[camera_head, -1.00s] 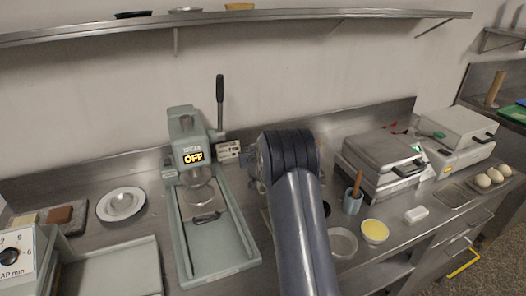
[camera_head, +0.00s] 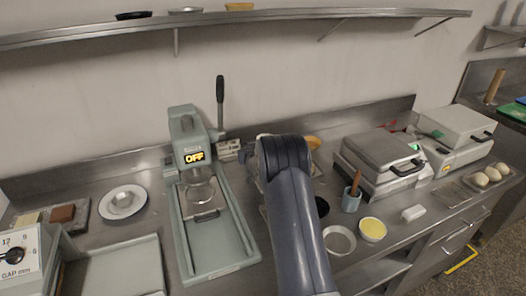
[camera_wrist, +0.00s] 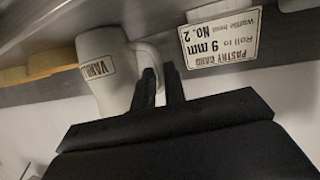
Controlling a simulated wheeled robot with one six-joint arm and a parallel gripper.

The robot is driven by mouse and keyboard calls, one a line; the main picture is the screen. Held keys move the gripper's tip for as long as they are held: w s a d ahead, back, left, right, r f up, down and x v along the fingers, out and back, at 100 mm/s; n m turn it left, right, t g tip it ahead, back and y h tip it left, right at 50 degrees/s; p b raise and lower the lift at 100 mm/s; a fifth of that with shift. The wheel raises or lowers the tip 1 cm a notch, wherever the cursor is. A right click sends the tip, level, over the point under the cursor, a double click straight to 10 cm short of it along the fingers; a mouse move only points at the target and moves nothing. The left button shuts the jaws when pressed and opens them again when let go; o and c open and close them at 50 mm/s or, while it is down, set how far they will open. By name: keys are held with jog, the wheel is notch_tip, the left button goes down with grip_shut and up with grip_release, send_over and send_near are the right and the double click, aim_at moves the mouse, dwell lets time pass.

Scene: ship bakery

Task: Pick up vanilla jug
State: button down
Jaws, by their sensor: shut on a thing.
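The vanilla jug (camera_wrist: 105,68) is a white jug with a label partly reading "VANILLA", at the left of the wrist view, which appears upside down. My gripper (camera_wrist: 161,72) has its two dark fingers at the jug's handle (camera_wrist: 150,58) and is shut on it. In the head view, my arm hides the jug and the gripper. I cannot tell from these views whether the jug is clear of the counter.
A pastry card (camera_wrist: 221,38) stands close beside the jug. A green press (camera_head: 205,215) with an "OFF" display is left of my arm. Waffle irons (camera_head: 380,160), a small cup (camera_head: 351,199) and a yellow-filled bowl (camera_head: 372,229) are right.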

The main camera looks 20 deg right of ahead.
jog(key=shift+w+r, duration=0.1)
jog(key=shift+r, duration=0.2)
dwell(0.4)
